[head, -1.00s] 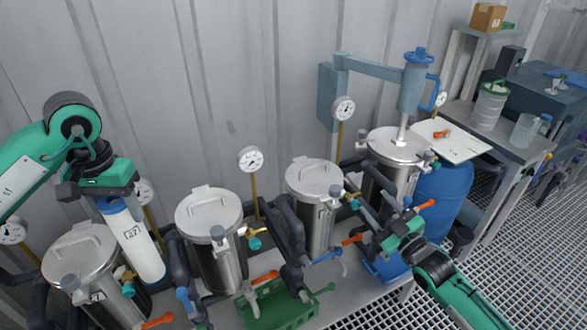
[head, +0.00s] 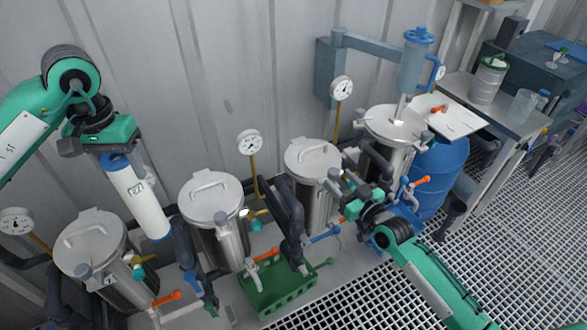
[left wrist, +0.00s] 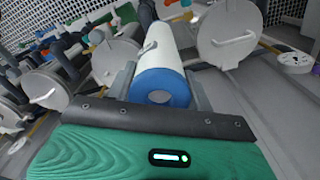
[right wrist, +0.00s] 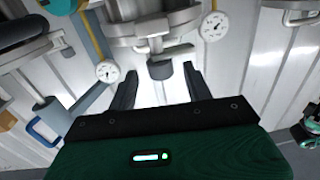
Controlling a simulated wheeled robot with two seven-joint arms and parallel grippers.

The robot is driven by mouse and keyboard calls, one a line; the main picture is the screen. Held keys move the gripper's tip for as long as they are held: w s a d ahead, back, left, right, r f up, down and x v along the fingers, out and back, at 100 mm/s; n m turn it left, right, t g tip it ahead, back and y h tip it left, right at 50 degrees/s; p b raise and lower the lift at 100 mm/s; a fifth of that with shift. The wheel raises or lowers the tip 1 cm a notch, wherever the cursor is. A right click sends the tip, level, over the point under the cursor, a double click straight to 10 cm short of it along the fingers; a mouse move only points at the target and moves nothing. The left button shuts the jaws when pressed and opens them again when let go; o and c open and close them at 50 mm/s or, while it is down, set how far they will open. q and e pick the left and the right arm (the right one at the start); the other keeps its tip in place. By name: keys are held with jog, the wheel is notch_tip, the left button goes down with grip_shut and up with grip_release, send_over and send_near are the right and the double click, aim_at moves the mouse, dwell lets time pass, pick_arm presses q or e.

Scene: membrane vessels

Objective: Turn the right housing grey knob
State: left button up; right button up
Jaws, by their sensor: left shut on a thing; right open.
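The grey knob (head: 333,174) is on the front of the third lidded steel vessel (head: 314,158) from the left. In the right wrist view a dark grey knob (right wrist: 160,70) shows beyond and between the fingers, under a steel lid rim. My right gripper (head: 348,186) is open close to this knob; contact cannot be told. It also shows in the right wrist view (right wrist: 160,88). My left gripper (head: 113,157) is shut on a white cartridge (head: 141,204) with blue ends, held tilted between the first and second vessels. The cartridge also fills the left wrist view's middle (left wrist: 159,58).
Other steel vessels (head: 211,198) stand left and right, with pipes, gauges (head: 341,88) and orange-handled valves. A blue press arm (head: 375,45) overhangs the rightmost vessel. A green crate (head: 278,290) and blue barrel (head: 440,175) sit low. Grating (head: 500,225) at right is open.

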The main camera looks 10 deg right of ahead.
aim_at(337, 178)
jog(key=shift+x, duration=1.9)
jog(key=shift+s, duration=0.1)
